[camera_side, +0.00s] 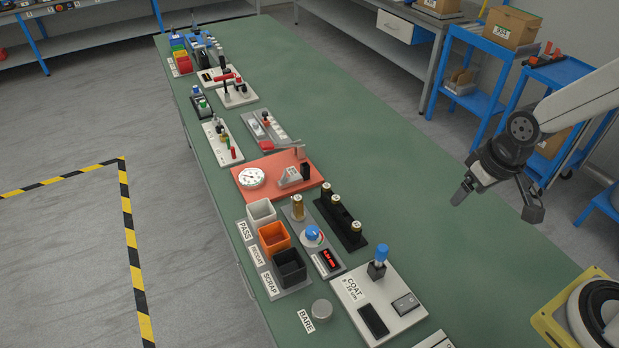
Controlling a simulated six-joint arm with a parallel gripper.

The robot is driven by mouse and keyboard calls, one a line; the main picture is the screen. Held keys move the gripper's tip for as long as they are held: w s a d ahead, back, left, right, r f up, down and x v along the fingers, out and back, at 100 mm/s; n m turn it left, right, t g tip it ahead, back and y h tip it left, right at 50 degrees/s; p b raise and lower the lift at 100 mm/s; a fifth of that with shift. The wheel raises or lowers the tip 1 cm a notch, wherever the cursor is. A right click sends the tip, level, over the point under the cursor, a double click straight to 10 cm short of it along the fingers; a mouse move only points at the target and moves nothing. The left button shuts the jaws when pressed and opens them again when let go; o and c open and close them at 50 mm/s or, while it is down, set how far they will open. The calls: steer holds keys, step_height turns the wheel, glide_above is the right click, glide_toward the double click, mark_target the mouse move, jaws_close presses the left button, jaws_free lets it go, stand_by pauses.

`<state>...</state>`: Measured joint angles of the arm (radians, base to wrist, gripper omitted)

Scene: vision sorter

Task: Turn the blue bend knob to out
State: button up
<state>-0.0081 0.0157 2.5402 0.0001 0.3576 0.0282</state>
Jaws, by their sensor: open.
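A round blue knob (312,233) sits on a grey panel (298,214) with a red-lit display, near the middle of the bench. A second blue-topped part (382,252) stands upright on the white panel marked COAT (348,291). No "bend" or "out" label is readable, so I cannot tell which blue part is the bend knob. Smaller blue parts show at the far end of the bench. My gripper (498,203) is open and empty, in the air over the right side of the bench, well apart from both blue parts.
White, orange and black bins (272,238) stand left of the grey panel. A black rack (326,216) with several brass-topped parts is right of it. A red plate (245,188) with a dial gauge lies behind. The green bench (400,190) is clear on the right.

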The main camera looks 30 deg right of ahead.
steer(key=w+a+f+m, duration=0.1)
steer(key=w+a+m, duration=0.25)
steer(key=w, duration=0.45)
steer(key=m+g, duration=0.3)
steer(key=m, duration=0.7)
glide_above(312, 230)
step_height(312, 230, down, 10)
steer(key=shift+f, duration=0.1)
steer(key=shift+f, duration=0.1)
steer(key=shift+f, duration=3.8)
jaws_close()
